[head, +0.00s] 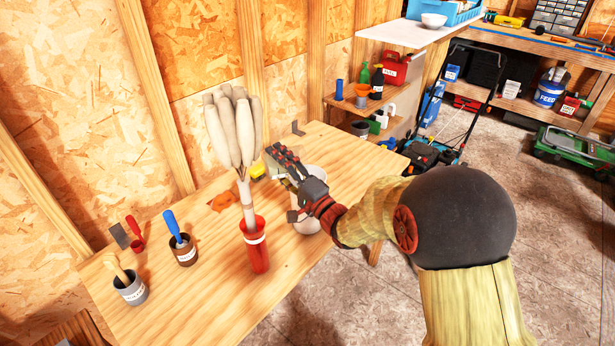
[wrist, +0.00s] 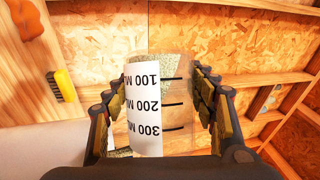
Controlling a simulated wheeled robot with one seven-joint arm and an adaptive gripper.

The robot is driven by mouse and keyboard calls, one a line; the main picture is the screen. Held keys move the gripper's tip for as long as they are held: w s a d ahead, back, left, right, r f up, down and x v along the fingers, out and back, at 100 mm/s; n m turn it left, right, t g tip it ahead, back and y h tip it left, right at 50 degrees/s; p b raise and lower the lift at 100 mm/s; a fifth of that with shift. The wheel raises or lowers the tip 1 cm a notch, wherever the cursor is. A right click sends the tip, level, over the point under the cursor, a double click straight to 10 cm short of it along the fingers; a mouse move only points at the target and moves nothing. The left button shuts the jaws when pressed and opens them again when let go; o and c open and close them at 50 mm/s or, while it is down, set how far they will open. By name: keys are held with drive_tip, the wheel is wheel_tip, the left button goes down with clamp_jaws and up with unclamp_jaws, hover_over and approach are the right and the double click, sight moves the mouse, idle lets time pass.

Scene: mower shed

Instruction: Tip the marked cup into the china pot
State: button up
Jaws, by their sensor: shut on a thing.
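My gripper (head: 284,168) is over the bench, above and just behind the china pot. It is shut on the marked cup (wrist: 145,115), a clear cup with a white scale strip reading 100, 200 and 300 ML. The lettering is upside down in the wrist view, with 100 at the far end, and the cup looks tilted well over. Speckled greenish stuff shows at its far end and in a small patch at lower left. The cup is hardly visible in the head view. The white china pot (head: 308,222) stands on the bench, its top partly hidden by my gripper.
A red holder (head: 257,256) with a tall bundle of pale rods (head: 236,130) stands close left of the pot. Two labelled tins (head: 131,290) (head: 182,252) with tools stand farther left. A yellow brush (wrist: 62,84) lies on the bench (head: 205,312).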

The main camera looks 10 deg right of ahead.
drive_tip(key=shift+d+r+m+t+h, duration=0.2)
drive_tip(key=shift+d+r+m+t, duration=0.2)
drive_tip(key=shift+m, duration=0.5)
drive_tip(key=shift+d+r+m+t+h, duration=0.25)
drive_tip(key=shift+r+m+t, duration=0.2)
drive_tip(key=shift+m, duration=0.45)
idle(1.0)
drive_tip(key=shift+w+d+r+m+t+h, duration=0.1)
drive_tip(key=shift+d+r+m+t+h, duration=0.25)
drive_tip(key=shift+m, duration=0.55)
drive_tip(key=shift+w+d+r+m+t+h, duration=0.1)
drive_tip(key=shift+d+r+m+t, duration=0.25)
drive_tip(key=shift+m, duration=0.55)
idle(0.4)
